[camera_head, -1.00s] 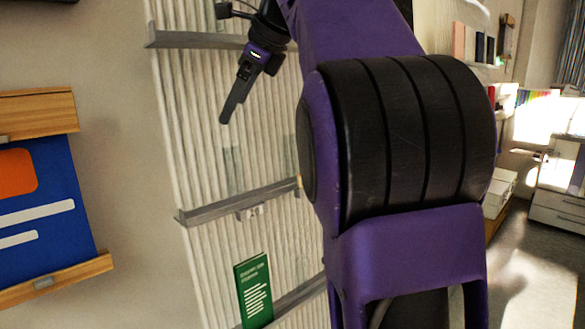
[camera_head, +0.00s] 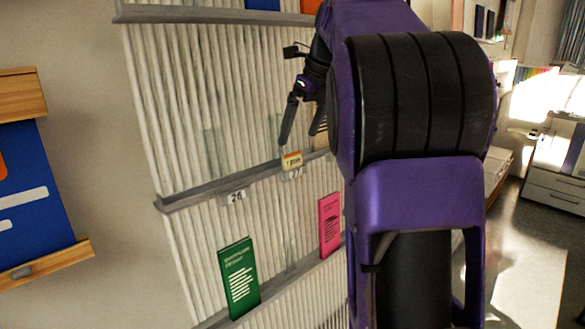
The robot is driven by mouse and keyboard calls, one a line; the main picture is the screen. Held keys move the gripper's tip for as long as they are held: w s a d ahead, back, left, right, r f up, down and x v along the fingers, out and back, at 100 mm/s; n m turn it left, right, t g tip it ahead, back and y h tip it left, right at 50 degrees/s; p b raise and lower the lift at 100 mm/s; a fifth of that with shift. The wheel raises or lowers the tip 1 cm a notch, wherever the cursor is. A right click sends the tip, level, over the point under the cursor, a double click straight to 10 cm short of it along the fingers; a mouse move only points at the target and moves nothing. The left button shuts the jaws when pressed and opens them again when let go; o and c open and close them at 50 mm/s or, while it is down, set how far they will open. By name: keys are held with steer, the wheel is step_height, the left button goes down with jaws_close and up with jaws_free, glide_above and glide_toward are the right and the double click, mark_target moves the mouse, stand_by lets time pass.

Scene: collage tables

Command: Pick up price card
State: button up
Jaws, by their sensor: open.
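The price card (camera_head: 292,159) is a small white card with an orange-yellow top edge. It stands at the grey shelf ledge, just above a white label that seems to read 27. My gripper (camera_head: 300,138) is above the ledge near the card, its dark fingers pointing down and spread apart. One finger is up and left of the card and the other up and right of it. The gripper looks empty, and I cannot tell how far it is from the card in depth.
A label marked 26 (camera_head: 236,196) sits on the ledge to the left. A green booklet (camera_head: 239,279) and a pink booklet (camera_head: 329,225) stand on the lower ledge. A blue board (camera_head: 30,200) hangs at the left. My purple arm covers the rack's right side.

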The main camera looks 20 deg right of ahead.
mark_target(293, 154)
steer(key=b+x, duration=0.1)
steer(key=x, duration=0.5)
steer(key=shift+a+f, duration=0.2)
steer(key=shift+f, duration=0.2)
steer(key=c, duration=1.3)
